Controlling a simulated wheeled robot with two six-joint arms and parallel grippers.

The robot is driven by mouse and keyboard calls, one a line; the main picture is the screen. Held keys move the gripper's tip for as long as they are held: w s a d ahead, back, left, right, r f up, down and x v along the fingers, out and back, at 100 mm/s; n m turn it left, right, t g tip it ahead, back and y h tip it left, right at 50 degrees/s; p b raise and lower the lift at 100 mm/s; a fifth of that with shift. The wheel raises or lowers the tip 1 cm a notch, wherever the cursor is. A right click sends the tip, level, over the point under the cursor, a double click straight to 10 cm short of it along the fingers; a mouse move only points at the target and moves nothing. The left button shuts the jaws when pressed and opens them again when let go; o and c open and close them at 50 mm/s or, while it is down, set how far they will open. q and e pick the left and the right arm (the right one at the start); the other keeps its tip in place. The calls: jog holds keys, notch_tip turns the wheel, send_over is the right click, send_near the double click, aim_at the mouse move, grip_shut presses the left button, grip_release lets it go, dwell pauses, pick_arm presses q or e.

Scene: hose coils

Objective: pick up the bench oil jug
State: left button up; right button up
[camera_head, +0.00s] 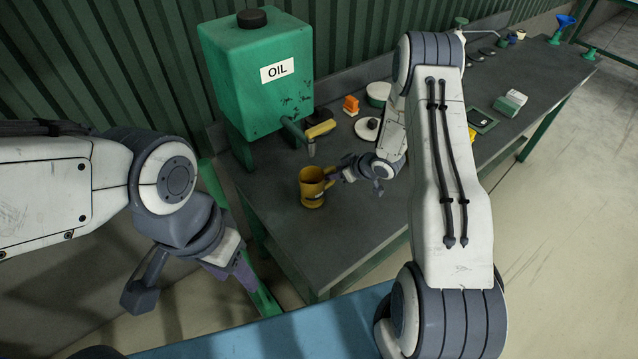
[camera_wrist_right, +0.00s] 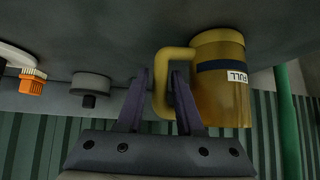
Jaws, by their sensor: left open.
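The bench oil jug (camera_head: 312,188) is a small amber-yellow jug standing upright on the dark bench top, below the spout of the green oil tank. In the right wrist view the jug (camera_wrist_right: 222,85) carries a dark band and a white FULL label. My right gripper (camera_head: 345,172) is at the jug's handle. In the wrist view its two purple fingers (camera_wrist_right: 162,90) stand one on each side of the handle; I cannot tell whether both press on it. My left gripper (camera_head: 195,285) is open and empty, off the bench at the lower left.
The green oil tank (camera_head: 258,75) stands behind the jug, its spout (camera_head: 299,132) close above. An orange item (camera_head: 351,105), a white round container (camera_head: 378,94) and a small white box (camera_head: 510,103) lie farther along the bench. The bench front near the jug is clear.

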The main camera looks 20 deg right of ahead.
jog(key=shift+x, duration=1.6)
jog(key=shift+s, duration=0.1)
grip_shut()
jog(key=shift+r, duration=0.1)
